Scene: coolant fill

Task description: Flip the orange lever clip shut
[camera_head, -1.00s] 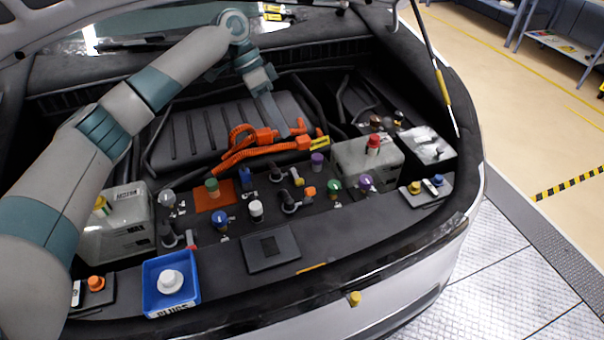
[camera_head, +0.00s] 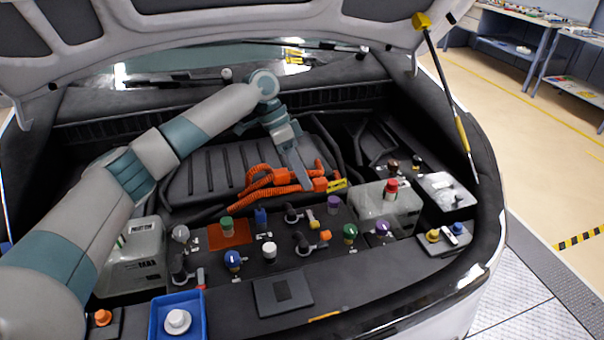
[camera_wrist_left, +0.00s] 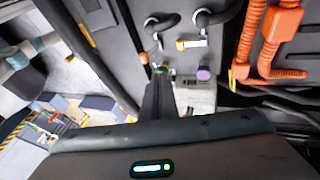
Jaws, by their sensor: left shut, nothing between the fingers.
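The orange lever clip (camera_head: 325,235) sticks out to the right of a black hose elbow (camera_head: 302,246) in the middle of the dark panel. In the left wrist view a small orange piece (camera_wrist_left: 143,58) shows beside a black elbow, just left of the fingertips. It is too small there to tell its exact position. My left gripper (camera_head: 304,186) is shut and empty, pointing down at the orange cables behind the panel, up and left of the clip and apart from it. Its dark fingers also show in the left wrist view (camera_wrist_left: 160,78). My right gripper is not in view.
Orange cables (camera_head: 262,178) and an orange connector (camera_head: 320,184) lie close to my left gripper. Several coloured caps stand around the clip, including a purple one (camera_head: 334,204) and a green one (camera_head: 350,232). A blue tray (camera_head: 156,316) sits at the front left.

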